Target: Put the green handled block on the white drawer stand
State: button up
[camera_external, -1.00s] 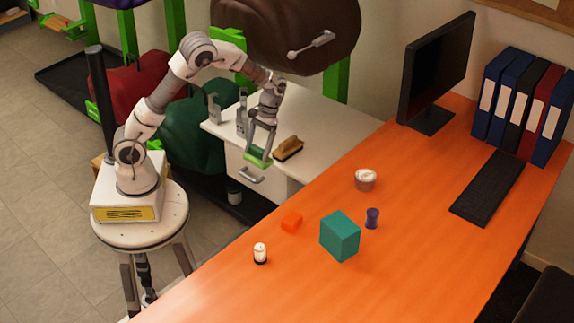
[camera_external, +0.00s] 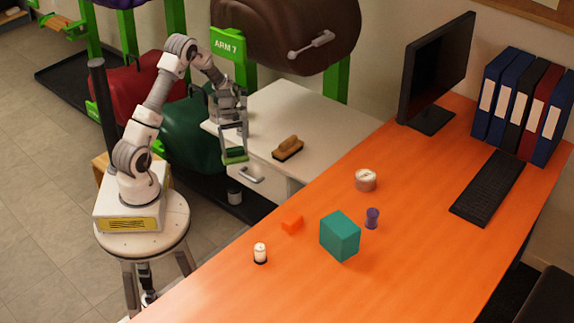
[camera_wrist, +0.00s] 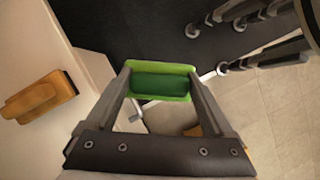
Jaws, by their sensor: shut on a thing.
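My gripper (camera_external: 234,147) is shut on the green handled block (camera_external: 236,157), which hangs between the fingertips. In the wrist view, the block (camera_wrist: 160,84) shows a bright green rim around a darker green middle, with a finger at each end. The white drawer stand (camera_external: 310,118) has a flat top and a drawer with a metal handle at the front. The block is at the stand's front left side. In the wrist view it appears beyond the stand's edge, with dark mat and floor behind it.
A wooden brush-like block (camera_external: 287,148) lies on the stand near its front edge. Most of the stand's top is clear. The orange desk (camera_external: 420,200) holds a teal box (camera_external: 340,236), small items and a monitor (camera_external: 436,75). Saddles on green racks stand behind.

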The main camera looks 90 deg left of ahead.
jog(key=w+a+n+t+y+b, duration=0.1)
jog(key=w+a+n+b, duration=0.15)
jog(key=w+a, duration=0.4)
jog(key=w+a+n+t+b, duration=0.1)
jog(key=w+a+n, duration=0.3)
jog(key=a, duration=0.6)
jog(key=shift+a+f+b, duration=0.2)
jog(key=shift+f+b, duration=0.9)
jog(key=shift+f, duration=1.8)
jog(key=shift+f, duration=0.15)
jog(key=o, duration=1.1)
jog(key=shift+o, duration=0.2)
jog(key=s+a+r+p, duration=0.5)
jog(key=s+a, duration=0.4)
jog(key=s, duration=0.1)
jog(key=shift+a, duration=0.4)
